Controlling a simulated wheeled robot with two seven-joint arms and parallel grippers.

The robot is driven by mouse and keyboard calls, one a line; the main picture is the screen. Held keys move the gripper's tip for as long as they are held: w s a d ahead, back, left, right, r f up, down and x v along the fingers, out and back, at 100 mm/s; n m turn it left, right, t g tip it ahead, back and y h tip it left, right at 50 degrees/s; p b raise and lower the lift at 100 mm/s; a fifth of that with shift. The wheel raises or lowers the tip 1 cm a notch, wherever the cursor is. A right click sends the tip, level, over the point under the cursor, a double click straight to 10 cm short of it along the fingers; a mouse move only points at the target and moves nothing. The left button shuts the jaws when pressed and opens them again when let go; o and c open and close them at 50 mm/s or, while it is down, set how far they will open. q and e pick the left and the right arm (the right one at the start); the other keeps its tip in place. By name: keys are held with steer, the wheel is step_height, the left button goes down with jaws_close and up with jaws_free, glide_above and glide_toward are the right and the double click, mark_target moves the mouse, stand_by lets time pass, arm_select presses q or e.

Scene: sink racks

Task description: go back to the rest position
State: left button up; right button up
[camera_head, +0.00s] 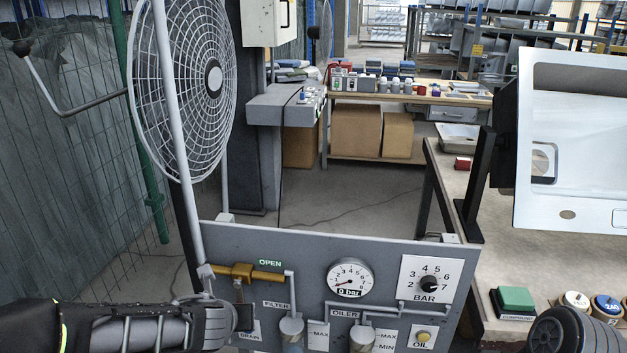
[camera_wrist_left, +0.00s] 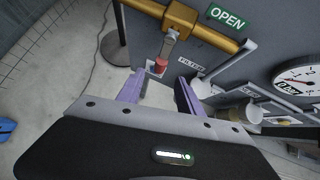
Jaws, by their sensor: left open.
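My left arm comes in from the lower left of the head view, and its gripper (camera_head: 240,317) is in front of the left part of a grey panel (camera_head: 310,248). In the left wrist view the two purple fingers of the left gripper (camera_wrist_left: 160,95) are apart with nothing between them. A small red part (camera_wrist_left: 161,65) below the brass valve (camera_wrist_left: 180,19) lies beyond the fingertips; I see no contact. The valve also shows in the head view (camera_head: 243,272), under the word OPEN. I cannot make out my right gripper.
The panel carries a gauge (camera_head: 350,278) reading near 0 bar, a BAR dial (camera_head: 429,284) and filter and oiler bowls. A white fan (camera_head: 190,85) stands at left. A workbench (camera_head: 500,260) with a green button (camera_head: 515,300) is at right. Open floor (camera_head: 350,195) lies behind the panel.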

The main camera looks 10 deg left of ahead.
arm_select(q)
steer(key=s+d+f+n+g+h+p, duration=0.1)
steer(key=s+d+f+n+g+h, duration=0.15)
steer(key=s+d+f+n, duration=0.6)
steer(key=w+d+f+n+g+h+p, duration=0.15)
steer(key=d+n+h, duration=0.35)
steer(key=n, duration=0.8)
steer(key=s+f+n+g+y+p, duration=0.1)
steer(key=s+f+n+g+p, duration=0.1)
steer(key=s+f+n, duration=0.4)
steer(key=s+d+f+n+g+y+p, duration=0.1)
steer(key=s+f+n+g+p, duration=0.1)
steer(key=s+f+n+p, duration=0.2)
steer(key=s+f+n, duration=0.3)
steer(key=s+n, duration=0.1)
steer(key=s, duration=0.4)
steer(key=shift+s+d+f, duration=0.15)
steer(key=shift+s+f, duration=0.05)
steer(key=shift+f, duration=0.1)
steer(key=shift+n, duration=0.25)
